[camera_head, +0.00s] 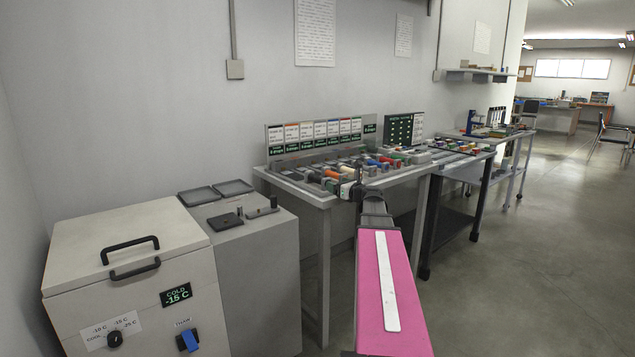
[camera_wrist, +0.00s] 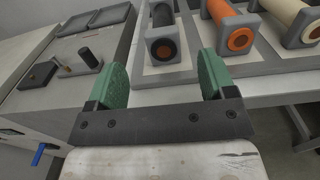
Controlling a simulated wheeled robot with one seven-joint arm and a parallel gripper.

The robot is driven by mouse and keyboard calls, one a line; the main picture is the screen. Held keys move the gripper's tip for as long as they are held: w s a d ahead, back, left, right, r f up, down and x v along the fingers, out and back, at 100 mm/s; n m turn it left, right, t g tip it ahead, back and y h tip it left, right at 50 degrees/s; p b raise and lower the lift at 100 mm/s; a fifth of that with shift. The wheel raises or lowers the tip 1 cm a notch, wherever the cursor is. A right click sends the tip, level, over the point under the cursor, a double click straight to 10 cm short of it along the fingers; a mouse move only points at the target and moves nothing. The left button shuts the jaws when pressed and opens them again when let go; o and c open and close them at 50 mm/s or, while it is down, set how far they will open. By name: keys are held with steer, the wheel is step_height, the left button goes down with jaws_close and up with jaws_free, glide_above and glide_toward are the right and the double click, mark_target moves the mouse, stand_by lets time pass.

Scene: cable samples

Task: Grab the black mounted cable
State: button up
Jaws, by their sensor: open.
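In the wrist view a black cable sample (camera_wrist: 163,48) sits in a grey mount (camera_wrist: 179,62) on a white pad near the table's front edge. It lies between and just beyond the two green fingers of my gripper (camera_wrist: 164,78). The fingers are wide apart, with one on each side, and they hold nothing. A gap shows between the fingers and the mount. In the head view my gripper (camera_head: 358,191) is at the front of the sample table, and the black cable cannot be made out clearly behind it.
Orange (camera_wrist: 238,36) and cream (camera_wrist: 300,25) mounted cables stand to the right in the wrist view. A grey cabinet (camera_head: 245,240) with trays and a short black post (camera_wrist: 88,56) stands left of the table. A white cold box (camera_head: 125,260) is further left. Open floor lies to the right.

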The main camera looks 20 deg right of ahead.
mark_target(327, 178)
steer(key=shift+x, duration=3.6)
steer(key=shift+d, duration=0.1)
steer(key=c, duration=1.1)
